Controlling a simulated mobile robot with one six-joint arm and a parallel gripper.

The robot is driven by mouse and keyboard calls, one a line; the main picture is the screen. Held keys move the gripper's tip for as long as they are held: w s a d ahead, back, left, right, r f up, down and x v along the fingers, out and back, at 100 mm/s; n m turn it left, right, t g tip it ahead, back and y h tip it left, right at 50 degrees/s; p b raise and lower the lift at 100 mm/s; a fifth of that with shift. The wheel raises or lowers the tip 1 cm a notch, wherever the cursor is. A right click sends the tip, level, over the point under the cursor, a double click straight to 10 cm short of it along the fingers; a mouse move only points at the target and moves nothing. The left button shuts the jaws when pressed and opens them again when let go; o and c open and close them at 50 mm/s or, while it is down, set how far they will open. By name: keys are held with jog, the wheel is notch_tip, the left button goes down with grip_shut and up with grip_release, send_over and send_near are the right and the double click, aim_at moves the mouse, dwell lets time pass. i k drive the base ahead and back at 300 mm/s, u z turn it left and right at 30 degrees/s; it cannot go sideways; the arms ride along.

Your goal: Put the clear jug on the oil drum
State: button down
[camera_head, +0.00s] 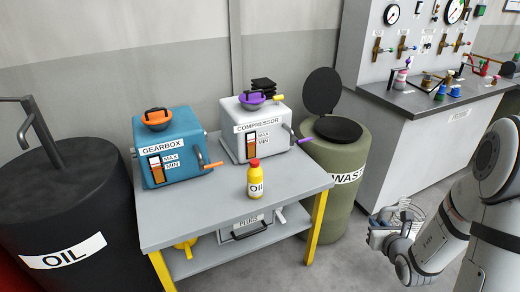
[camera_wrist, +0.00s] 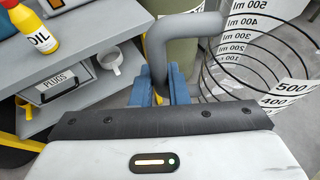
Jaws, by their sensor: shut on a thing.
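The clear jug (camera_wrist: 262,60) is see-through, with black rings, white ml labels and a grey handle (camera_wrist: 156,45). My gripper (camera_wrist: 166,88) is shut on the handle, its blue fingers either side of it in the wrist view. In the head view the jug (camera_head: 408,214) is at the right, held up in front of my arm and hard to make out. The black oil drum (camera_head: 65,205), labelled OIL, stands at the far left, well away from the jug. A dark pump with a bent spout rises from its top.
A grey table (camera_head: 215,215) with yellow legs stands between, bearing a blue gearbox (camera_head: 170,145), a white compressor (camera_head: 255,130) and a yellow oil bottle (camera_head: 254,180). Beyond its right end is a green waste drum (camera_head: 330,190), lid raised. A grey cabinet (camera_head: 415,140) is at back right.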

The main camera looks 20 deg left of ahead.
aim_at(48, 197)
jog(key=z, duration=0.1)
jog(key=i, duration=0.15)
jog(key=u, duration=2.55)
jog(key=i, duration=1.3)
jog(key=z, duration=0.15)
